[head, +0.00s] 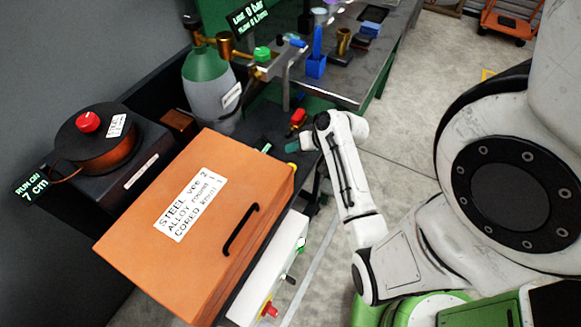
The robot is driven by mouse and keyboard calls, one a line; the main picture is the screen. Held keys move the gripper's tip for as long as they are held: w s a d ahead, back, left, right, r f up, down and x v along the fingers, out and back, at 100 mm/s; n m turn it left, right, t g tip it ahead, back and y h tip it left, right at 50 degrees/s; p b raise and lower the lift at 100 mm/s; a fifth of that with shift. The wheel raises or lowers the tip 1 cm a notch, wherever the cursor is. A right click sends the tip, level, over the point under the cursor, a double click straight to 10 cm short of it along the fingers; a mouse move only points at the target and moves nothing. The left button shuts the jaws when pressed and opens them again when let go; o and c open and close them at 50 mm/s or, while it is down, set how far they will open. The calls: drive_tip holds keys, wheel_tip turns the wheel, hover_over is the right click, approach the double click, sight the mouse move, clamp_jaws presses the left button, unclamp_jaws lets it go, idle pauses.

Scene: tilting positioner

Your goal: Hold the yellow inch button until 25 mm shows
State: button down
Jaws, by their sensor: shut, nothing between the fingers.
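A white control box (268,268) stands at the front right of the orange case, with a red knob on a yellow base (269,310), a dark knob (289,278) and a green one (301,243). No readout showing mm is in view. My arm reaches up from the lower right. My gripper (293,147), small and partly hidden by the wrist, is shut and empty, just past the far right corner of the case.
The orange case (150,247) with a black handle fills the middle. A copper coil unit (85,140) with a "RUN ON 7 cm" display (35,188) is left. A gas cylinder (210,85) stands behind. A workbench (350,80) is at the back. Floor (405,125) is open to the right.

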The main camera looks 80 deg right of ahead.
wheel_tip(320, 180, down, 4)
drive_tip(key=b, duration=0.3)
drive_tip(key=shift+f, duration=0.15)
drive_tip(key=shift+f+b, duration=0.8)
drive_tip(key=shift+f, duration=0.3)
drive_tip(key=shift+f, duration=0.15)
idle(0.8)
drive_tip(key=shift+f, duration=0.25)
drive_tip(key=shift+f+b, duration=0.45)
drive_tip(key=shift+f, duration=0.05)
idle(0.6)
drive_tip(key=shift+r, duration=0.1)
idle(1.8)
drive_tip(key=shift+r+p, duration=0.85)
drive_tip(key=shift+p, duration=0.05)
